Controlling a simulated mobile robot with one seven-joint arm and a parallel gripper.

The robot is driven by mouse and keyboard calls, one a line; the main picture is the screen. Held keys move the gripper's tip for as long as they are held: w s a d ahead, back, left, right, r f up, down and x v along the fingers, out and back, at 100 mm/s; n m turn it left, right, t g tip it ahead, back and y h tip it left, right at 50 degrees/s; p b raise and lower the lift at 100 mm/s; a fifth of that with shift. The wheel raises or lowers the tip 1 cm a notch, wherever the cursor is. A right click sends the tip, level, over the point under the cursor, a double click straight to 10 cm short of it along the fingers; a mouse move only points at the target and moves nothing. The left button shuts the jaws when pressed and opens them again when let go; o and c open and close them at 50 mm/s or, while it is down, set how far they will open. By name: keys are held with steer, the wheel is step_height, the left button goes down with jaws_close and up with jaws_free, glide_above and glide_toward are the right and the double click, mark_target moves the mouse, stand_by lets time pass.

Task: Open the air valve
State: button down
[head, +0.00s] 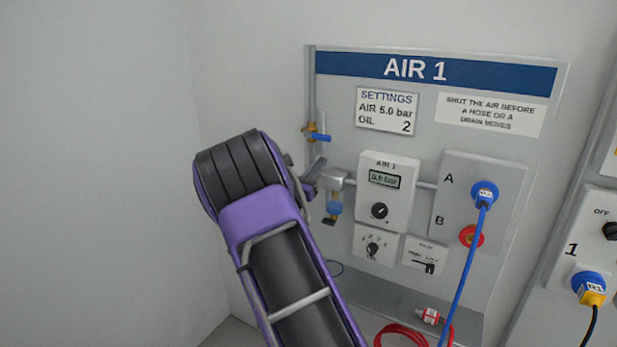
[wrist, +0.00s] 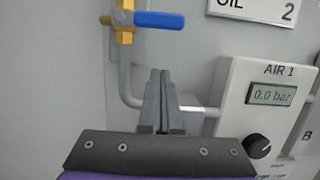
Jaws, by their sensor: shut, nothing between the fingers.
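The air valve (wrist: 124,22) is a brass body on a grey vertical pipe, with a blue lever (wrist: 160,19) pointing right, across the pipe. In the head view the blue lever (head: 319,137) shows on the left side of the AIR 1 panel. My gripper (wrist: 160,73) is shut and empty. In the wrist view its fingertips lie below the lever, apart from it in the picture. In the head view my arm covers most of the gripper. The AIR 1 gauge (wrist: 272,95) reads 0.0 bar.
A filter bowl (head: 334,205) and regulator box (head: 386,190) sit right of the arm. A blue hose (head: 464,270) hangs from port A. A coiled red hose (head: 402,333) lies on the shelf below. The wall left of the panel is bare.

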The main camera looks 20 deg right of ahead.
mark_target(317, 136)
steer(key=shift+r, duration=2)
steer(key=shift+s+d+r+p, duration=0.1)
steer(key=shift+r+p, duration=0.3)
steer(key=shift+p, duration=0.3)
